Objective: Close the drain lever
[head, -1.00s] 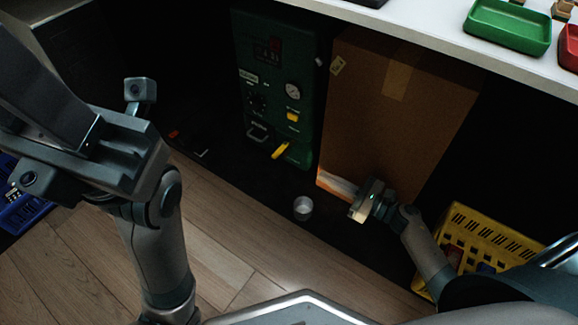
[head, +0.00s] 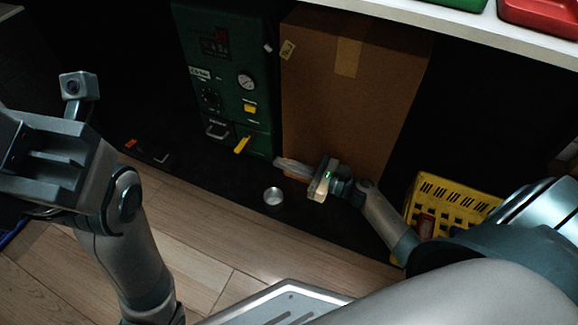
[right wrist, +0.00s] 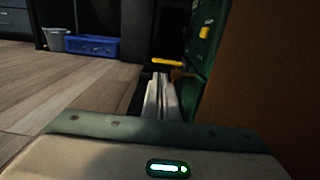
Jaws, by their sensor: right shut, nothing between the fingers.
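The drain lever is a yellow handle (head: 242,145) low on the front of a green machine (head: 228,60). It lies slanted in the head view. In the right wrist view the yellow lever (right wrist: 168,62) sticks out sideways from the machine's face, above a brass-coloured fitting. My right gripper (head: 280,163) is shut and empty, low by the cardboard box's front corner. Its fingers (right wrist: 160,80) point toward the lever, with a gap left between them. My left gripper (head: 45,165) is at the left edge, its fingertips out of frame.
The cardboard box (head: 345,95) stands right of the machine, close to my right gripper. A small metal cup (head: 273,196) sits on the dark base in front. A yellow crate (head: 455,205) stands at right. A white worktop (head: 470,32) overhangs above. Wooden floor (head: 195,265) lies open in front.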

